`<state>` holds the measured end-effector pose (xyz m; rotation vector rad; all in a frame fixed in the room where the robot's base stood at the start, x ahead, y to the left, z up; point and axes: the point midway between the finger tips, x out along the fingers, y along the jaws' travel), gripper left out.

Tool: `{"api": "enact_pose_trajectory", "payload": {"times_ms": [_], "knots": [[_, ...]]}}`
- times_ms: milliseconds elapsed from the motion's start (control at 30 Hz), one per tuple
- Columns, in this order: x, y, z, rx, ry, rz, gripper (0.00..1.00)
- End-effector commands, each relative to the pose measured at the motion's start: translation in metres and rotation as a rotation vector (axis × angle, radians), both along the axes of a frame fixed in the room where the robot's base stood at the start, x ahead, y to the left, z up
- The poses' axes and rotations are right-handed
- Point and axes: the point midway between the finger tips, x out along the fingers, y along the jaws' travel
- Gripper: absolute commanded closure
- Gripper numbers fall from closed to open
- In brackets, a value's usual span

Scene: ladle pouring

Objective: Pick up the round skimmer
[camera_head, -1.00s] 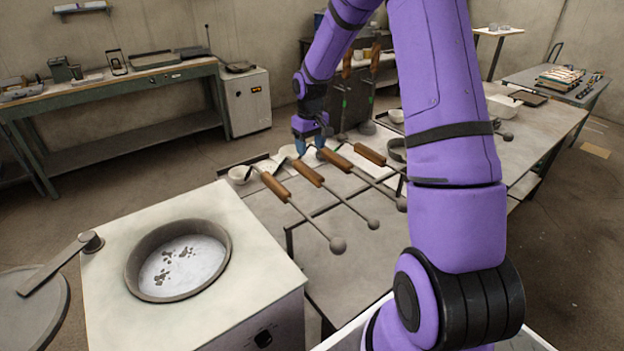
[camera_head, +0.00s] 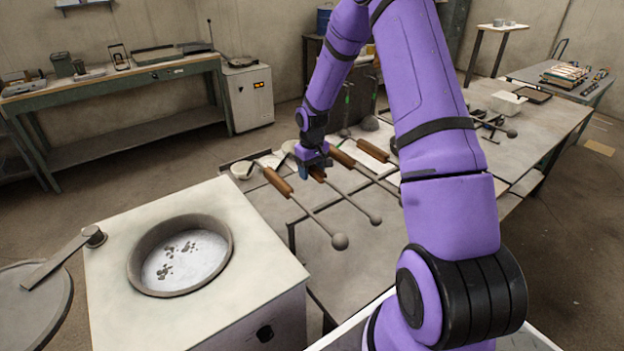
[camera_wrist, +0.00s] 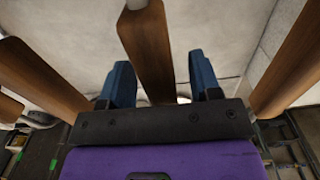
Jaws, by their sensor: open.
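Several long-handled tools with brown wooden handles and grey rounded ends lie side by side along the bench. The leftmost tool (camera_head: 312,216) and the second tool (camera_head: 350,203) show most fully. I cannot tell which is the round skimmer. My gripper (camera_head: 314,172) is at the second tool's handle and hides part of it. In the wrist view, a wooden handle (camera_wrist: 150,50) runs between the two blue fingers of my open gripper (camera_wrist: 162,78), with space on both sides. How deep it sits between them is unclear.
Neighbouring wooden handles (camera_wrist: 38,78) and (camera_wrist: 290,65) flank my gripper closely. A white furnace (camera_head: 110,290) with a round opening stands at front left. Small pale bowls (camera_head: 242,170) sit behind the handles. A workbench (camera_head: 110,95) stands at the back left.

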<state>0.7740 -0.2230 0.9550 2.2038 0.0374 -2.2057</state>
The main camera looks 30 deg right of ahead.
Motion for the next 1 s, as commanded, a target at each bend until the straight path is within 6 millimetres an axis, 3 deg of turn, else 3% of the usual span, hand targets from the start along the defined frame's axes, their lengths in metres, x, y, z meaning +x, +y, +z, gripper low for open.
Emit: {"api": "enact_pose_trajectory", "payload": {"times_ms": [267, 533, 1000], "knots": [[0.0002, 0.0, -0.0068, 0.0, -0.001, 0.001, 0.43], [0.0001, -0.0001, -0.0066, 0.0, -0.001, 0.0, 1.0], [0.0009, -0.0004, 0.0024, -0.002, -0.003, 0.0, 1.0]]}}
